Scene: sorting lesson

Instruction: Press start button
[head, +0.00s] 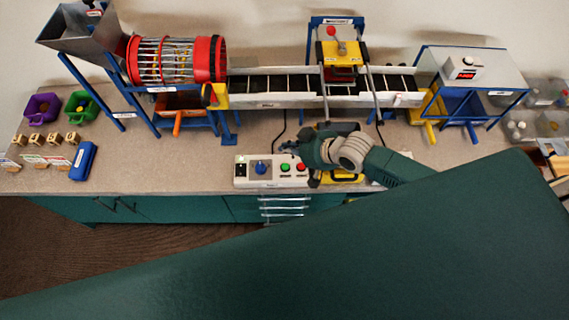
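A light control box (243,183) sits near the front edge of the counter. On its face are a blue knob (261,168), a green button (285,167) and a red button (301,166); which one is the start button cannot be read, though green is the likely colour. My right gripper (290,147) comes in from the right, just behind and above the buttons in the picture. Its fingers are small and dark, and I cannot tell whether they are open or touch anything. My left gripper is out of view.
A conveyor (275,99) runs behind the box, with a red drum sorter (134,62) and hopper (84,35) at left. Purple (42,107) and green bins (81,107) stand at far left. Bare counter (165,170) lies left of the box.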

